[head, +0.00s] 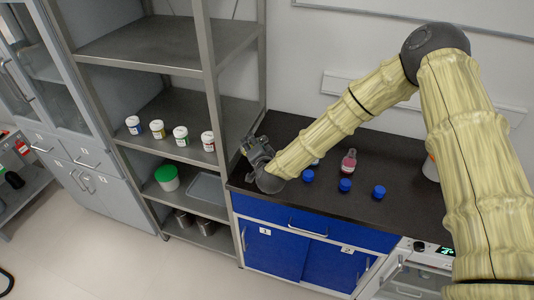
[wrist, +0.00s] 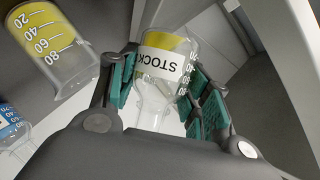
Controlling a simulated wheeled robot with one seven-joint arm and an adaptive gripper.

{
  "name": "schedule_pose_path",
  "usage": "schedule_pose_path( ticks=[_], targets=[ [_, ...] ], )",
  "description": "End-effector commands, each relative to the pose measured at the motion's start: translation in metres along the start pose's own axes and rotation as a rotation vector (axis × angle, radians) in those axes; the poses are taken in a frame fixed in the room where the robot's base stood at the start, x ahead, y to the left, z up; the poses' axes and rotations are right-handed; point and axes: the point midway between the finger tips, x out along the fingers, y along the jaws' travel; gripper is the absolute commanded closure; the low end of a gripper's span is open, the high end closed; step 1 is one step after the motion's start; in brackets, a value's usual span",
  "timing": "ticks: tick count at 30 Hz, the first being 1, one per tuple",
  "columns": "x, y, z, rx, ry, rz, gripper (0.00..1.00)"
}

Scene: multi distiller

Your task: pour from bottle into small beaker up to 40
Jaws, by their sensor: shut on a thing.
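My gripper (wrist: 160,85) is shut on a clear glass bottle (wrist: 153,84) with a white STOCK label and scale marks. Yellow liquid lies at the bottle's base end, at the top of the wrist view, and its neck points down the picture. A clear graduated beaker (wrist: 82,73) with yellow liquid stands left of the bottle in the wrist view, apart from it. Its marks run 20 to 80; I cannot read the exact level. In the head view my gripper (head: 254,150) is at the bench's left end; the bottle and beaker are not clearly visible there.
Several blue caps (head: 345,185) and a pink-filled bottle (head: 349,161) stand on the dark bench (head: 400,215). A blue-labelled glass vessel (wrist: 10,128) is at the wrist view's left edge. A metal shelf rack (head: 165,105) with several small jars borders the bench's left side.

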Motion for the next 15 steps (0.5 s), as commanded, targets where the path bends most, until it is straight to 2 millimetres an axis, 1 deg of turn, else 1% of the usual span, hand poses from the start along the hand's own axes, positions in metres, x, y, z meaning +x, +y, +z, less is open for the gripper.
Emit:
schedule_pose_path(
  ticks=[1,6,15],
  targets=[
    [-0.0027,-0.0100,-0.0061,-0.028,0.002,0.006,0.82],
    [-0.0065,-0.0167,-0.0140,-0.120,0.010,0.045,0.82],
    [-0.0062,-0.0161,-0.0141,-0.263,0.021,0.105,0.82]
  ],
)
